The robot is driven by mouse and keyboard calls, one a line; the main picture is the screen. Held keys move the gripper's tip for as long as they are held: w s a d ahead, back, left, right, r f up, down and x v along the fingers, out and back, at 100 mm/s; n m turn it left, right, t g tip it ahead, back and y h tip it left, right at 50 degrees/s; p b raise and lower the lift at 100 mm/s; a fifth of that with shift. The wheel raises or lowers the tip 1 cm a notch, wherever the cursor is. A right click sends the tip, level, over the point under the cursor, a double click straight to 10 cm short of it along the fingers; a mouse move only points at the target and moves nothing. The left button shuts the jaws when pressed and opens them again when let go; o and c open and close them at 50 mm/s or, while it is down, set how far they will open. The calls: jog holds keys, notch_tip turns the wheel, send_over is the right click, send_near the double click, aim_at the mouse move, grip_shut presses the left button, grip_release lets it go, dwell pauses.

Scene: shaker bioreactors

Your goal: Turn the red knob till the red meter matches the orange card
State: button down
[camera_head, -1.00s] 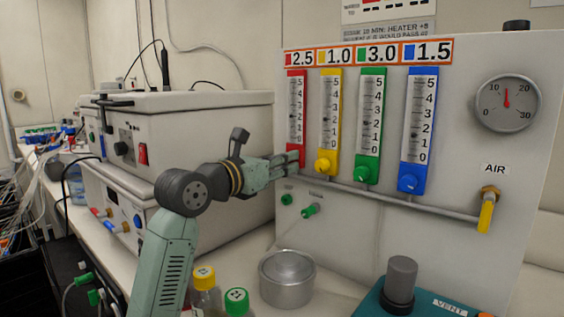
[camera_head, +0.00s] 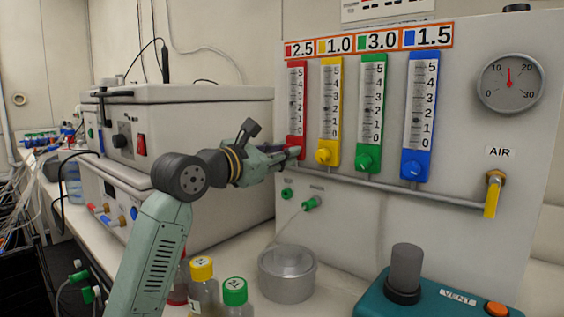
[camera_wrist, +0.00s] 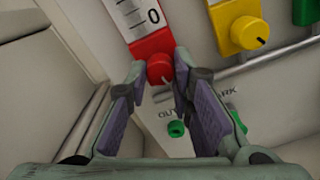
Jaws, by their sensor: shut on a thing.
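The red meter (camera_head: 297,100) is the leftmost of the upright scales on the panel. A small dark mark shows near its 2, but it is too small to read exactly. The orange-bordered card (camera_head: 368,42) above the meters shows 2.5 beside a red square. The red knob (camera_wrist: 160,68) sits at the foot of the red meter and is mostly hidden by my gripper in the head view. My gripper (camera_head: 291,153) is at the knob. In the wrist view my gripper (camera_wrist: 159,66) has its fingertips on either side of the knob, shut on it.
The yellow knob (camera_head: 326,156) is close to the right, then the green knob (camera_head: 367,161) and blue knob (camera_head: 414,169). A pipe (camera_head: 400,187) runs below them. A white box unit (camera_head: 190,120) is at left.

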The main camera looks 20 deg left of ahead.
jog(key=shift+m+b, duration=0.45)
jog(key=shift+m, duration=0.45)
jog(key=c, duration=1.4)
grip_release()
jog(key=v, duration=1.2)
